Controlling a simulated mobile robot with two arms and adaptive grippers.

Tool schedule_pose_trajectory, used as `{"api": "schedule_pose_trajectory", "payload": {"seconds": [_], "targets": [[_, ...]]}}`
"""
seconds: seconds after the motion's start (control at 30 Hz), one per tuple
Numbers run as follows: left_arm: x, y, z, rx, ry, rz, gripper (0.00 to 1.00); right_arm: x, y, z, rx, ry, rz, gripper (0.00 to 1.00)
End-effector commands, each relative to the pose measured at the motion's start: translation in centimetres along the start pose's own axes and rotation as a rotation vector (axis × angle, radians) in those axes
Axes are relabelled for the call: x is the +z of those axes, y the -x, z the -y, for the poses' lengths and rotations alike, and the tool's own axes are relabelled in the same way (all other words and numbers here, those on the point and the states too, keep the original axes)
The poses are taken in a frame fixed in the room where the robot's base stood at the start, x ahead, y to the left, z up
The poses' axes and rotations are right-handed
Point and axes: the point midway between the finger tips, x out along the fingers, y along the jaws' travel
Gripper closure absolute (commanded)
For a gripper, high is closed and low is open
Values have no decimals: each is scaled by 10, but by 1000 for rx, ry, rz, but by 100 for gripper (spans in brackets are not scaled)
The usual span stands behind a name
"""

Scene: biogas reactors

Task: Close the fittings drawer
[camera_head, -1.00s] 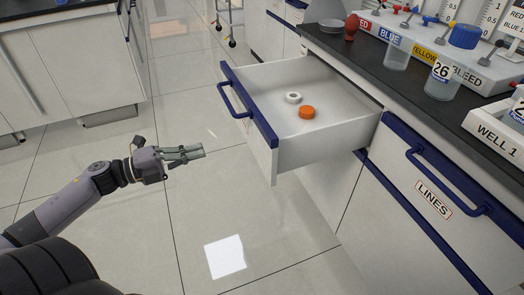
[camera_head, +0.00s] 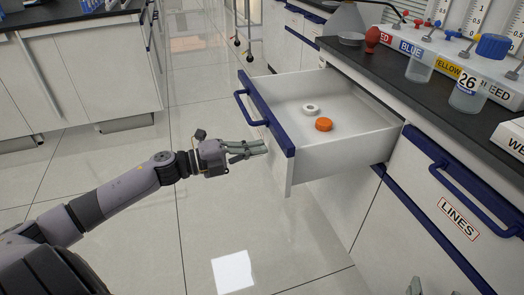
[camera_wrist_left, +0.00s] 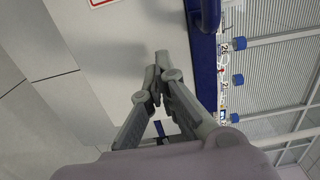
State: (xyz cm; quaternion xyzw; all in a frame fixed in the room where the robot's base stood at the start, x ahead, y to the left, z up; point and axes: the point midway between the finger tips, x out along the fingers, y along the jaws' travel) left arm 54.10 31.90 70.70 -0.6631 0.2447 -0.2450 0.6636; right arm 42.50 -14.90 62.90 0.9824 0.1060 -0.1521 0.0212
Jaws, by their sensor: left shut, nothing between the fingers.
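The fittings drawer (camera_head: 345,165) is pulled out of the counter. It has white walls, a blue top edge and a blue bar handle (camera_head: 246,108) on its front. Inside lie a white ring (camera_head: 311,108) and an orange round cap (camera_head: 323,124). My left gripper (camera_head: 264,147) is shut and empty, its tips at the drawer's front face below the handle; I cannot tell whether they touch. The left wrist view shows the shut fingers (camera_wrist_left: 160,62) over a white panel beside a blue edge (camera_wrist_left: 203,85). Two tips of my right gripper (camera_head: 435,289) show apart at the bottom edge.
A closed drawer labelled LINES (camera_head: 459,218) is at the right. Another white cabinet (camera_head: 85,80) stands at the far left. The tiled floor (camera_head: 200,230) is clear.

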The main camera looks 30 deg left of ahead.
Motion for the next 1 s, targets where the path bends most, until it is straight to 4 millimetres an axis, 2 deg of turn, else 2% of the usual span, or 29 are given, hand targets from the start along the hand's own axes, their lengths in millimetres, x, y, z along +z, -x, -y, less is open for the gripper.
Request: {"api": "schedule_pose_trajectory", "payload": {"seconds": [0.23,0.7,0.83,1.0], "targets": [[0,-16,0,0,0,0,100,-15,-2,2,-5,-1,-79,43],[0,-18,0,0,1,1,100,-17,-2,2,-5,-1,-88,43],[0,-24,1,-1,1,0,100,-14,-2,2,-4,-1,-68,43],[0,-43,4,-3,0,0,100,8,3,-1,3,0,54,43]]}}
